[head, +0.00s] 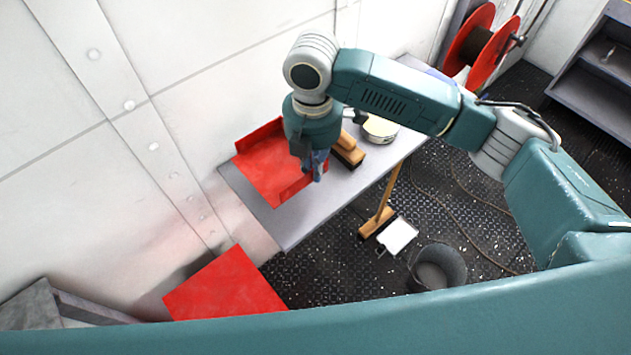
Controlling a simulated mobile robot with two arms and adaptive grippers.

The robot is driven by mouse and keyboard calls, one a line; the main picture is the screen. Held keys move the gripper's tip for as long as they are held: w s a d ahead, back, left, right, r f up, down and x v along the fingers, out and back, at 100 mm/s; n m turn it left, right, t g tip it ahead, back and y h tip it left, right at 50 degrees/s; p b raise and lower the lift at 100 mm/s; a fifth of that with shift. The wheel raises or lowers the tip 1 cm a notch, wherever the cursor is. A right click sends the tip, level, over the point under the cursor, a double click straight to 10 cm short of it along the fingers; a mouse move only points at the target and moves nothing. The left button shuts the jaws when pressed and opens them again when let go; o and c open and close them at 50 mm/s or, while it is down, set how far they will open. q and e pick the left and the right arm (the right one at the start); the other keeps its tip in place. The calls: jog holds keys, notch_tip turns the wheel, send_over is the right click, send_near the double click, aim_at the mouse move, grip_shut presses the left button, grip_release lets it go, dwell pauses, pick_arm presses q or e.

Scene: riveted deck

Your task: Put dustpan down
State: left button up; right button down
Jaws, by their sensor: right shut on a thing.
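The red dustpan (268,170), a wide flat pan with raised edges, is at the left end of the grey table. My right gripper (315,172) points down at its right side and is shut on it. The arm hides part of the dustpan's far right side and the exact grip. I cannot tell whether the dustpan rests fully on the tabletop or is slightly above it. My left gripper is not in view.
On the table (290,232), a wooden-handled brush (349,150) lies just right of my gripper, with a round pale tin (380,129) beyond. On the floor are a broom (379,222), a white flat object (397,236), a dark bucket (437,270) and a red panel (226,287).

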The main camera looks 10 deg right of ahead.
aim_at(314, 199)
notch_tip(314, 199, down, 9)
jog(key=shift+r+p, duration=0.2)
jog(key=shift+p, duration=0.35)
jog(key=shift+f, duration=0.15)
jog(key=c, duration=1.9)
grip_release()
notch_tip(314, 199, up, 12)
jog(key=shift+r+b, duration=0.15)
jog(key=shift+b, duration=0.75)
jog(key=shift+s, duration=0.1)
